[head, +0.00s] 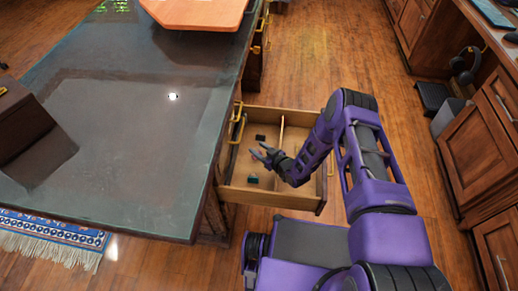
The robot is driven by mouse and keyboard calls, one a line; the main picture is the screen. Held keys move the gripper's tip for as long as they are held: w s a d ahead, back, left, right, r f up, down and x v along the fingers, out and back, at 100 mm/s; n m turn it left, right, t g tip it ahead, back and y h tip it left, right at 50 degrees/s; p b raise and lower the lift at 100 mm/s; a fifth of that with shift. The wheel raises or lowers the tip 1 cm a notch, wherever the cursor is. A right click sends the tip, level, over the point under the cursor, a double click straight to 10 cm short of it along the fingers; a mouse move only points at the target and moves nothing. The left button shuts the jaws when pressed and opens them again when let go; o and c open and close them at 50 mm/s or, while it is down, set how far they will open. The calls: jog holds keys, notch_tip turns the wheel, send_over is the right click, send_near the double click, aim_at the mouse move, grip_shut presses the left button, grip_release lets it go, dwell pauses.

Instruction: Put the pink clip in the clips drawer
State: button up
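An open wooden drawer (270,198) sticks out from the side of the counter. A thin divider (281,134) splits it. A small dark clip-like item (260,137) and a dark green clip-like item (252,179) lie in its left compartment. My gripper (260,151) is over that left compartment, with its fingertips pointing left. The fingers look spread apart, and nothing shows between them. I cannot see a pink clip. My arm and gripper hide part of the drawer's right compartment.
The dark stone counter (120,145) is mostly bare. An orange-brown board (197,12) lies at its far end and a dark brown box (30,125) at its left. Wooden cabinets (485,150) stand on the right. Open wood floor (310,60) lies between.

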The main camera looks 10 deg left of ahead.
jog(key=shift+o, duration=0.2)
jog(key=shift+s+d+f, duration=0.25)
jog(key=shift+f, duration=0.3)
jog(key=shift+r, duration=0.25)
jog(key=r+p+v, duration=0.1)
jog(key=v, duration=0.6)
jog(key=shift+r, duration=0.25)
jog(key=shift+w+r, duration=0.1)
jog(key=shift+w, duration=0.05)
